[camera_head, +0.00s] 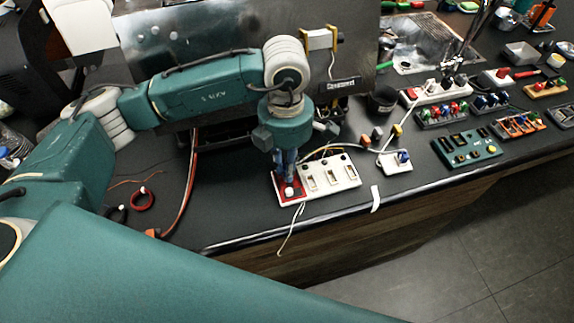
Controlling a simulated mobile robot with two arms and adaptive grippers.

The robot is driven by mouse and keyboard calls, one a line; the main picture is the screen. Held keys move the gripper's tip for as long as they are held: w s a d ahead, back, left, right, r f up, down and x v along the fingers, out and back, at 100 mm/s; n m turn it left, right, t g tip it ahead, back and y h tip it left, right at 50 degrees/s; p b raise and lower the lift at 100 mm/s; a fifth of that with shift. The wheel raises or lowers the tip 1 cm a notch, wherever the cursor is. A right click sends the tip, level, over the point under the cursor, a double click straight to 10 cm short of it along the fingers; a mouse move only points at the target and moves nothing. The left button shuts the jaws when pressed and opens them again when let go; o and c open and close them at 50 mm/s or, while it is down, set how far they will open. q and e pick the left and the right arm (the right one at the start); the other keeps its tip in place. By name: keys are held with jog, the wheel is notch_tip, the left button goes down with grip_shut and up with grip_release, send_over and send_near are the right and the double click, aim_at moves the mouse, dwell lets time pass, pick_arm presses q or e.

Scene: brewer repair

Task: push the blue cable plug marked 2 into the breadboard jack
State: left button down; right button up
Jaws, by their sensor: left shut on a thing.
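My left gripper (289,182) points down over the red left end (279,190) of a white switch panel (343,182). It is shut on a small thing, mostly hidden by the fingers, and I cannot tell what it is. A white round piece (289,192) shows at the fingertips. A small blue part (404,156) sits on a small white block (394,164) to the right, with a pale cable running near it. I cannot read a number on it or tell whether it is the plug marked 2. I cannot make out the breadboard jack. My right gripper is not in view.
A teal board (467,148) and several coloured modules fill the right of the dark counter. A red cable (189,187) and red ring (143,200) lie to the left. A white wire (291,228) hangs over the front edge. A metal machine stands behind.

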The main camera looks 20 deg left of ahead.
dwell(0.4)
pick_arm(q)
jog(key=c, duration=1.6)
grip_release()
notch_tip(320, 180, up, 12)
jog(key=shift+w+a+r, duration=0.1)
